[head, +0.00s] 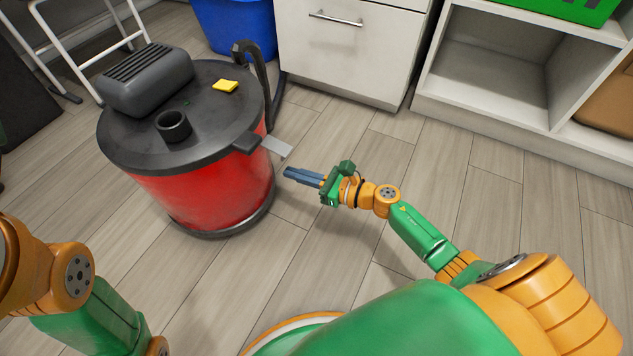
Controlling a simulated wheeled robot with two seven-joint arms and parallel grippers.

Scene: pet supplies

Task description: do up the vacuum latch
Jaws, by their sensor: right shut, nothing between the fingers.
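The vacuum is a red canister (205,195) with a dark grey lid (200,130), standing upright on the floor at the left. Its latch (276,147) is a light grey tab on a dark mount at the lid's right edge. The tab sticks outward from the lid, clear of the red wall. My right gripper (286,173) is shut and empty. Its blue-grey fingers point left, just below the tab in the picture, and look apart from it. Only links of my left arm show at the lower left; its gripper is out of view.
A small yellow item (225,86) lies on the lid, and a dark hose (262,75) rises behind it. A blue bin (235,25), white drawer cabinet (345,50) and white shelf unit (520,120) stand behind. A step ladder (85,62) is at upper left. The floor around my right gripper is clear.

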